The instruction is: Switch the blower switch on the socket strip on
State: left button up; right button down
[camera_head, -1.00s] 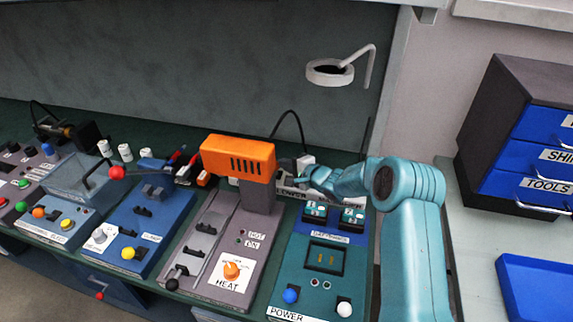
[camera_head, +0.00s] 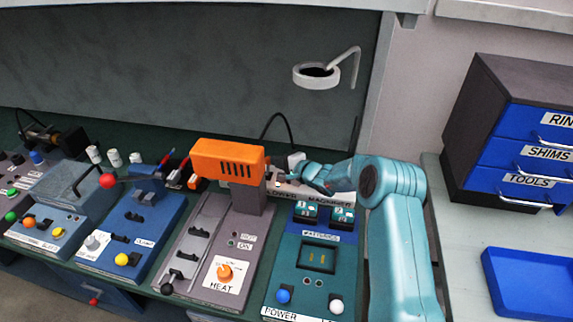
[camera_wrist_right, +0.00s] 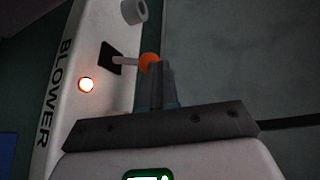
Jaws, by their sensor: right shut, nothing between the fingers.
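The socket strip (camera_head: 290,188) lies behind the teal power panel, with blower and magnifier labels. In the right wrist view the white strip (camera_wrist_right: 95,55) shows its BLOWER lettering, a glowing round lamp (camera_wrist_right: 86,85) and the blower switch (camera_wrist_right: 128,61), a short lever with an orange tip out of a black square. My right gripper (camera_head: 300,178) is over the strip from the right. In the wrist view its closed fingertips (camera_wrist_right: 157,72) are right beside the orange tip, with nothing held. I cannot tell whether they touch it. My left gripper is not in view.
An orange heater body (camera_head: 228,160) stands just left of my right gripper. A ring-shaped magnifier (camera_head: 316,75) is above and behind. Several labelled panels fill the bench to the left. Blue drawers (camera_head: 535,152) and a blue tray (camera_head: 535,285) are at the right.

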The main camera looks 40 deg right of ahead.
jog(key=b+v, duration=0.1)
jog(key=v, duration=1.5)
